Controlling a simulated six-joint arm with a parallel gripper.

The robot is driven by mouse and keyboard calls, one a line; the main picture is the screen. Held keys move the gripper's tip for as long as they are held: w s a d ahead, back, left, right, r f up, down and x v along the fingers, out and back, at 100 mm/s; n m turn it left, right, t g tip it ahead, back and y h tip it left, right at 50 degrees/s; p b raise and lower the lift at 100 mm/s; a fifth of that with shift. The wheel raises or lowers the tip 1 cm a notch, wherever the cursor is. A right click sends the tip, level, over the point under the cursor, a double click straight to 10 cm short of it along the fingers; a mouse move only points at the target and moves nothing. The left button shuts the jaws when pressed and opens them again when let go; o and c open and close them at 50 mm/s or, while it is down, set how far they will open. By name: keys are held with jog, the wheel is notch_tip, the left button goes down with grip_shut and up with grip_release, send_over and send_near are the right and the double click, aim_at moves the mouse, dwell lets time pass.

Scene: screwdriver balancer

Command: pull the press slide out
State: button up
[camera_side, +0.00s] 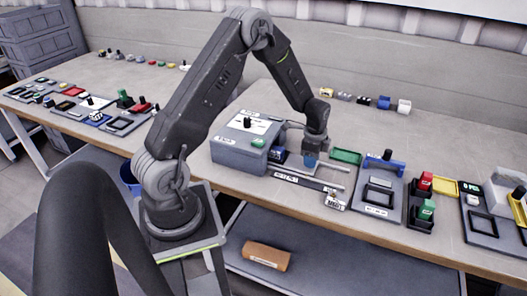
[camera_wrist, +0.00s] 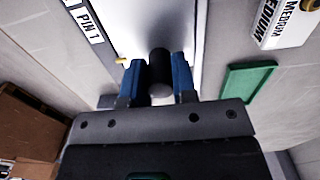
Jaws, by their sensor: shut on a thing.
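My gripper (camera_side: 311,162) is low over the bench, just right of a grey press box (camera_side: 238,152) with a black knob and a green button. In the wrist view its two blue fingers (camera_wrist: 159,72) are shut on the sides of a dark round knob (camera_wrist: 160,66). The knob stands at the edge of a pale plate (camera_wrist: 150,22), which looks like the press slide. Pale rails (camera_side: 325,183) run to the right of the box. The gripper hides part of the slide in the side view, so how far it is out cannot be told.
A green tray (camera_side: 346,156) lies close to the right of my gripper; it also shows in the wrist view (camera_wrist: 248,84). A small labelled block (camera_side: 334,200) sits near the bench's front edge. A grey fixture (camera_side: 381,187) stands farther right. Small parts line the back.

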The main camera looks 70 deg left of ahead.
jog(key=shift+w+d, duration=2.95)
jog(key=shift+w, duration=0.05)
jog(key=o, duration=1)
notch_tip(320, 180, up, 7)
